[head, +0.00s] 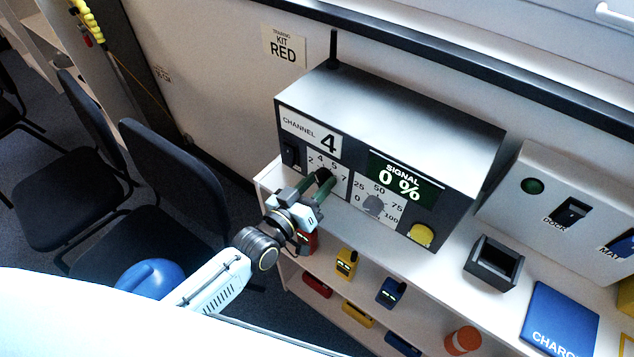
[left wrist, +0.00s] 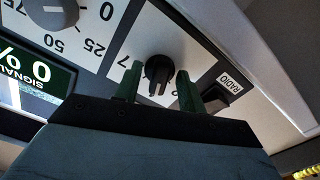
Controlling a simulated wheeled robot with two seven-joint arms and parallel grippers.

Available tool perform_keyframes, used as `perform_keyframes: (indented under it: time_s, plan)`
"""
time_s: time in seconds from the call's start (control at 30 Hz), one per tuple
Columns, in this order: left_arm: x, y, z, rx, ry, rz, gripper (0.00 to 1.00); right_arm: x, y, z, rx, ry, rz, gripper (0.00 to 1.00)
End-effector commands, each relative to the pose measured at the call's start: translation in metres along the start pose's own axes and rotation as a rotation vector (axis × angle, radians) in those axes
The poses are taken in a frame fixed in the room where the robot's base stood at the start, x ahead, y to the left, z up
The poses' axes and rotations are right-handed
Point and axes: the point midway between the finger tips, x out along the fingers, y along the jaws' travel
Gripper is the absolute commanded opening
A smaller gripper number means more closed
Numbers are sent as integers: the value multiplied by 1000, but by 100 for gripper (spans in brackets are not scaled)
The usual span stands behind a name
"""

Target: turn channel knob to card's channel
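The radio box (head: 400,115) stands on a white shelf, with a white card (head: 310,133) reading CHANNEL 4 on its front. The dark channel knob (head: 324,174) sits below the card on a dial; 2, 4, 5 and 7 show around it. In the left wrist view the black channel knob (left wrist: 158,72) lies between the two green fingertips of my left gripper (left wrist: 158,88), with narrow gaps beside it. My left gripper (head: 318,187) is open at the dial and partly hides it in the head view. I cannot tell the knob's exact setting. My right gripper is not in view.
The signal display (head: 402,180) reads 0 %. A grey knob (head: 374,204) and a yellow button (head: 421,235) sit right of the dial. A black switch (left wrist: 215,98) is close beside one fingertip. A black holder (head: 493,262) and blue pad (head: 560,320) lie right.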

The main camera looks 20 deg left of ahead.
Motion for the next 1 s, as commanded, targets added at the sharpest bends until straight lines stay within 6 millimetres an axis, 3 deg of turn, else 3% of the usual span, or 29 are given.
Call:
perform_keyframes:
  time_s: [0.27, 0.7, 1.0]
  plan:
    - [-15, 0, 0, 0, -1, -1, 40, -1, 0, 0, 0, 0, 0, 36]
    - [-106, 0, 1, 0, -4, -1, 40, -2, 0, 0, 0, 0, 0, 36]
    - [-133, 0, 0, 1, 0, 0, 40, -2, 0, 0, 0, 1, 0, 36]
